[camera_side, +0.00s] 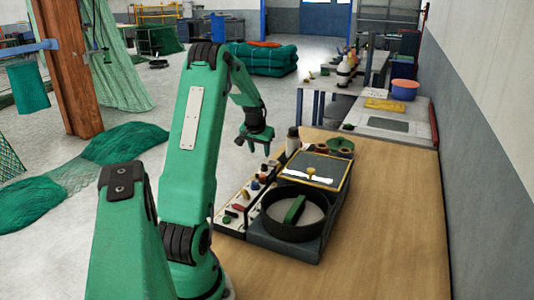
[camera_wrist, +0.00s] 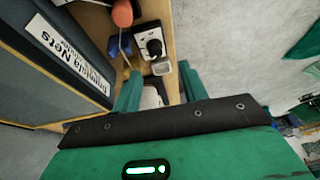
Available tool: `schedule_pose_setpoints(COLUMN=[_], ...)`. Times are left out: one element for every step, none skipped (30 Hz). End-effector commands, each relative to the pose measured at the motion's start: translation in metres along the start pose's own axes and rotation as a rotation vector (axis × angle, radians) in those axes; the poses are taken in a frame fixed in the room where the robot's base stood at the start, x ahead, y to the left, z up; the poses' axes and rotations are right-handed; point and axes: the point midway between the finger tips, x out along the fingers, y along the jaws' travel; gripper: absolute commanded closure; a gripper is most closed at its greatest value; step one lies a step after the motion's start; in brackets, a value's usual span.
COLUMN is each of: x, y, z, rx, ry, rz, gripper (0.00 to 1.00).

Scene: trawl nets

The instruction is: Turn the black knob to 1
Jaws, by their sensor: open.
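In the wrist view a black knob (camera_wrist: 154,47) sits on a small white plate, just beyond my fingertips. Its pointer setting and any number marks are too small to read. My gripper (camera_wrist: 158,80) shows there as two green fingers, apart with nothing held between them. In the side view my gripper (camera_side: 257,138) hangs in the air above the far end of a white control panel (camera_side: 228,220) with several small knobs and switches. I cannot tell for sure which of them is the black knob in that view.
A dark unit with a round black-rimmed dish (camera_side: 272,222) and a yellow-edged lid (camera_side: 342,172) stands beside the panel. A dark bottle (camera_side: 293,142) and a green bowl (camera_side: 341,146) stand behind. An orange-red part (camera_wrist: 122,12) is near the knob. The wooden table (camera_side: 390,230) is clear at right.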

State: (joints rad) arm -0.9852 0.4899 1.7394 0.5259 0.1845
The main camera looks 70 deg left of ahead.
Motion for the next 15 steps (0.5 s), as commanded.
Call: schedule_pose_setpoints(x=[0.000,0.000,0.000,0.001,0.001,0.002,0.003,0.004,0.006,0.007,0.009,0.012,0.015,0.017,0.021], y=[0.000,0.000,0.000,0.000,0.000,0.000,0.001,0.001,0.001,0.001,0.001,0.002,0.002,0.002,0.002], z=[0.000,0.000,0.000,0.000,0.000,0.000,0.000,0.000,0.000,0.000,0.000,0.000,0.000,0.000,0.000], rx=[0.000,0.000,0.000,0.000,0.000,0.001,0.001,0.001,0.001,0.001,0.001,0.001,0.001,0.001,0.001], ry=[0.000,0.000,0.000,0.000,0.000,-0.001,-0.001,-0.001,-0.002,-0.002,-0.002,-0.002,-0.002,-0.002,-0.002], rz=[0.000,0.000,0.000,0.000,0.000,0.000,0.001,0.001,0.001,0.001,0.001,0.001,0.002,0.002,0.002], gripper=[0.57,0.57,0.57,0.57,0.57,0.57,0.57,0.57,0.57,0.57,0.57,0.57,0.57,0.57,0.57])
